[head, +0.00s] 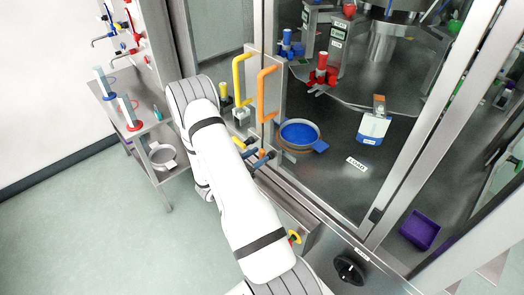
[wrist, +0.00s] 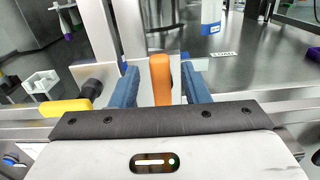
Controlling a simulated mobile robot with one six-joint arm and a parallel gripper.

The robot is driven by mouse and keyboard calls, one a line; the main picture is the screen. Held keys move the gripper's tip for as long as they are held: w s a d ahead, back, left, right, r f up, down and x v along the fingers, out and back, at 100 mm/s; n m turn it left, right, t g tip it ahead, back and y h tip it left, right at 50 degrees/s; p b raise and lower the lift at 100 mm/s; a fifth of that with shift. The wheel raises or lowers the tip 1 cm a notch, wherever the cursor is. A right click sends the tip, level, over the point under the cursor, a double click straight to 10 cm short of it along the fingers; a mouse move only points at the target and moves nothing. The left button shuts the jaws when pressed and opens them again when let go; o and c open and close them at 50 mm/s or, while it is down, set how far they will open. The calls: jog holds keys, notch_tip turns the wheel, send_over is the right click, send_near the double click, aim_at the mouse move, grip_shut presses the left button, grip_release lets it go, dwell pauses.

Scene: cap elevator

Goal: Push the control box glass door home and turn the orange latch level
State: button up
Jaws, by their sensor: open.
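My gripper (head: 258,156) is at the lower front of the glass-walled cabinet, below an orange door handle (head: 267,95). Its two blue fingers are open in the wrist view (wrist: 160,88). An orange latch bar (wrist: 160,75) stands upright between them, with a gap to the right finger; contact on the left is unclear. In the head view the latch is small and partly hidden by my gripper. A yellow latch bar (wrist: 66,107) with a black knob lies roughly level to the left. The glass door is see-through, and I cannot tell whether it is fully closed.
A yellow handle (head: 240,78) is left of the orange one. Behind the glass are a blue round tray (head: 299,134), a blue-and-white bottle (head: 374,126) and a purple bin (head: 420,230). A side shelf (head: 146,130) stands left. The floor at lower left is clear.

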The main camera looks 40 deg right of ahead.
jog(key=shift+w+d+p, duration=0.1)
jog(key=shift+d+p, duration=0.2)
jog(key=shift+d, duration=1.05)
jog(key=shift+c, duration=0.5)
grip_shut()
